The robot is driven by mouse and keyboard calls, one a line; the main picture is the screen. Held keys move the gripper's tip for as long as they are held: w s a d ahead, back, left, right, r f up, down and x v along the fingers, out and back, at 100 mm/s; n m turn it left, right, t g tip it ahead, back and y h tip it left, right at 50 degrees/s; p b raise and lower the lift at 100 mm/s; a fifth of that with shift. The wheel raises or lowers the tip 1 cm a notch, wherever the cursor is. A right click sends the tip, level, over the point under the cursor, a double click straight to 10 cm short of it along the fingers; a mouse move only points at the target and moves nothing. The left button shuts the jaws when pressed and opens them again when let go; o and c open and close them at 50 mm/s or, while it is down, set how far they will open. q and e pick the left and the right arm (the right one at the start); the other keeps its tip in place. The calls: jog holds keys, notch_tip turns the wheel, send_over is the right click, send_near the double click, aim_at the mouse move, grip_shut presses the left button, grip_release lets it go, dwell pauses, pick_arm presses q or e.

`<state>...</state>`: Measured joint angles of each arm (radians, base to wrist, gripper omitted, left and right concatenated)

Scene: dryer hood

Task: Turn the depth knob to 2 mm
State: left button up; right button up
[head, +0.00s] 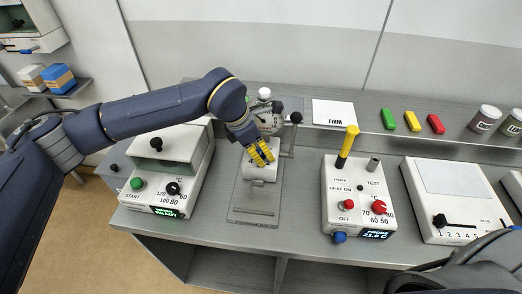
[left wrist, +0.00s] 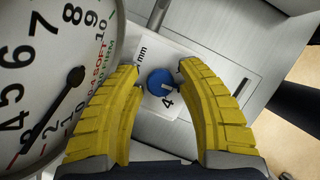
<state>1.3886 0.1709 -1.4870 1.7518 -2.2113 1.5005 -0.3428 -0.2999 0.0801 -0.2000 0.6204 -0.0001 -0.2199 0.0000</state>
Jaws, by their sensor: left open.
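The blue depth knob (left wrist: 161,82) sits on a white face in the left wrist view, with a "4" and "mm" printed beside it. A small pale mark shows on the knob's lower right; I cannot read its setting surely. My left gripper (left wrist: 160,70) is open, one yellow finger on each side of the knob, with a gap visible on both sides. In the head view my left gripper (head: 262,152) is over the white block (head: 262,172) of the gauge stand and hides the knob. My right gripper is not in view.
A round dial gauge (left wrist: 45,75) stands close to the left finger. The stand's metal base (head: 256,208) lies in front. A white box with a green display (head: 165,180) is left, and a probe heater box (head: 355,200) is right.

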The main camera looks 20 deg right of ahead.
pick_arm(q)
grip_shut()
dwell(0.5)
jog(key=n+t, duration=0.1)
jog(key=n, duration=0.1)
jog(key=n+t, duration=0.1)
jog(key=n, duration=0.2)
jog(key=shift+y, duration=0.3)
jog(key=shift+n+t+y, duration=0.5)
jog(key=shift+n+t, duration=0.1)
jog(key=shift+n, duration=1.4)
jog(key=shift+w, duration=0.1)
grip_release()
jog(key=shift+d, duration=0.1)
